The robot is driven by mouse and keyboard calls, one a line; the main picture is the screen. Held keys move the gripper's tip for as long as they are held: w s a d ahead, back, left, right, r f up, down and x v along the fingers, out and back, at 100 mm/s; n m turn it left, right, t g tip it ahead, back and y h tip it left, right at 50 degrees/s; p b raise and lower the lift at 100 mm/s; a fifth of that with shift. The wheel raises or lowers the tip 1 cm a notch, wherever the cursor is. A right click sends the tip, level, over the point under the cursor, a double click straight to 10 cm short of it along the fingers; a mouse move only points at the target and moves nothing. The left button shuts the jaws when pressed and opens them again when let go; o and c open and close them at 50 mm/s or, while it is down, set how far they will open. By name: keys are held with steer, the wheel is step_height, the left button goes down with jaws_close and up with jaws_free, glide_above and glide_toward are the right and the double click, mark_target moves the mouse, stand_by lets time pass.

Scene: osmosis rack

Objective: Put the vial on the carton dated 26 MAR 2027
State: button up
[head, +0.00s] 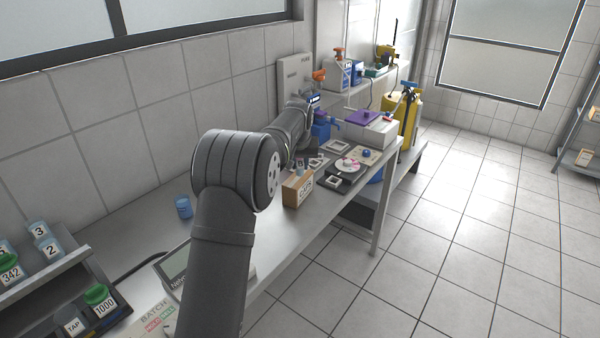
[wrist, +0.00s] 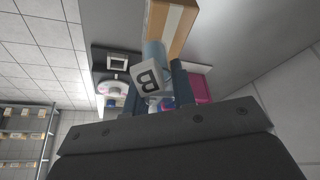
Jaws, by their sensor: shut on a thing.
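My gripper (wrist: 155,95) is shut on a vial (wrist: 152,55) with a pale blue body and a white face marked B. In the wrist view, the vial sits between the two dark fingers. A brown cardboard carton (wrist: 172,25) is close beyond the vial; I cannot tell whether they touch. The carton (head: 292,190) also shows in the head view, standing on the bench with a white label whose print is too small to read. My arm partly hides the area around the gripper there, and the fingers are not clear.
On the bench (head: 150,215), a blue-capped jar (head: 183,207) stands left of my arm and a rack of labelled bottles (head: 50,290) at the front left. Behind the carton are dark trays (head: 345,180) and a white box with a purple top (head: 370,130). Bare bench lies around the jar.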

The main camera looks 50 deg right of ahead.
mark_target(300, 171)
steer(key=shift+f, duration=1.7)
steer(key=shift+f, duration=0.2)
steer(key=o, duration=1)
steer(key=shift+c, duration=0.2)
steer(key=shift+r, duration=0.3)
steer(key=v, duration=1.1)
steer(key=shift+s+a+r, duration=0.2)
steer(key=shift+r, duration=0.15)
